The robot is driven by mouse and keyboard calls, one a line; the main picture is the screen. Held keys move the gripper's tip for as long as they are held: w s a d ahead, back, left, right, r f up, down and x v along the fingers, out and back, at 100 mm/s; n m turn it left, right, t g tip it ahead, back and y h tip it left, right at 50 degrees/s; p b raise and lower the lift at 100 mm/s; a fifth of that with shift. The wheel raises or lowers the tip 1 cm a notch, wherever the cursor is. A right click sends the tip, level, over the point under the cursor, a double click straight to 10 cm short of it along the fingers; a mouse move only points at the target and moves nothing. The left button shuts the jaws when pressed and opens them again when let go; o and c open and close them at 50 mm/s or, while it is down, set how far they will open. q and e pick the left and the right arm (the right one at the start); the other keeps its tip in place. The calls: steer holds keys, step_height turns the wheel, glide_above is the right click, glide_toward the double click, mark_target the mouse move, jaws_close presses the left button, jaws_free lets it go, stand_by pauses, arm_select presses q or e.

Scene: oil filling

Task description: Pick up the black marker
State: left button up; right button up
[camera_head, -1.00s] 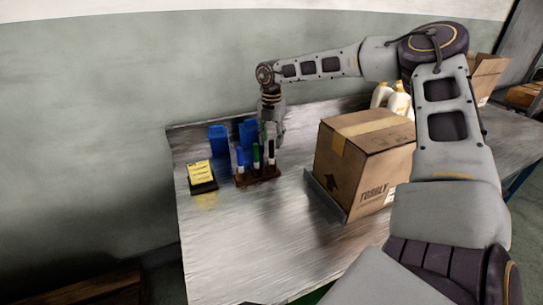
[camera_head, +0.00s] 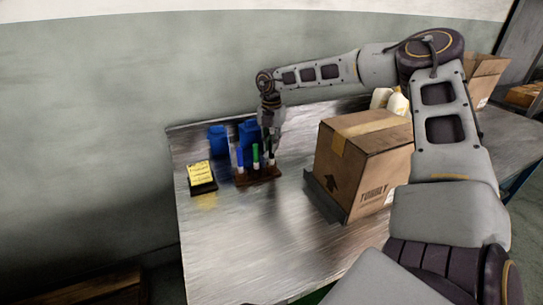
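The black marker (camera_head: 271,154) stands upright in a brown holder (camera_head: 258,178) on the metal table, at the right end of the row. A green-capped marker (camera_head: 256,157) and a blue marker (camera_head: 240,157) stand to its left in the same holder. My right gripper (camera_head: 271,142) points down right at the top of the black marker and hides part of it. Its fingers are too small and dark to tell whether they are open or shut on it. My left gripper is not in view.
Two blue containers (camera_head: 217,138) stand behind the holder, and a yellow note pad (camera_head: 200,174) lies to its left. A large cardboard box (camera_head: 365,163) on a dark tray stands to the right. White bottles (camera_head: 398,102) are behind it. The front table area is bare.

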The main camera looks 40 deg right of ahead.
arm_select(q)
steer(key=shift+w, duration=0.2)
arm_select(e)
steer(key=shift+c, duration=0.5)
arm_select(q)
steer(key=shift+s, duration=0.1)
arm_select(e)
steer(key=shift+r, duration=0.75)
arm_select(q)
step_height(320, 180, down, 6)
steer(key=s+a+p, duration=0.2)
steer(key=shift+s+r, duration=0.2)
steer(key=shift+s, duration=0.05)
arm_select(e)
step_height(320, 180, up, 16)
steer(key=shift+r, duration=0.25)
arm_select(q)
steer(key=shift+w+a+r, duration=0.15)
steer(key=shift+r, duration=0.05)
